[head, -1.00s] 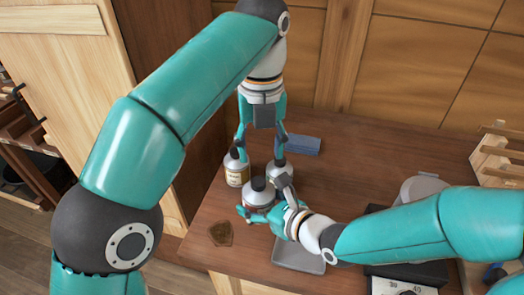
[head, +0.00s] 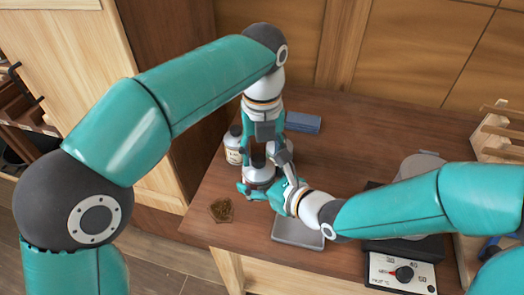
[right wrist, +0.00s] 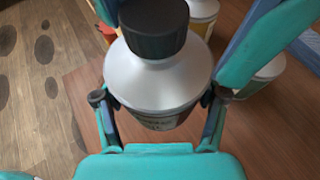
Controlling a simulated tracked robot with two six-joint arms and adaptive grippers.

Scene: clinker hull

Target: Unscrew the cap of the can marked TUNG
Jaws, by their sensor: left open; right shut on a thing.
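A grey can with a black cap (head: 258,160) stands upright on the bench. My right gripper (head: 263,188) is shut around its body. In the right wrist view the can's silver shoulder (right wrist: 155,75) and black cap (right wrist: 152,32) fill the middle; its label is too hidden to read. My left gripper (head: 262,154) points down from above, open, with its fingers on either side of the cap. I cannot tell whether they touch it. One teal finger (right wrist: 252,45) shows at the right in the right wrist view.
Another can (head: 234,147) with a pale label stands close at the left. Two more cans show partly behind the held one in the right wrist view (right wrist: 203,10) (right wrist: 262,77). A brown rag (head: 221,210), grey tray (head: 298,233), blue block (head: 303,122) and dial box (head: 402,272) lie around.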

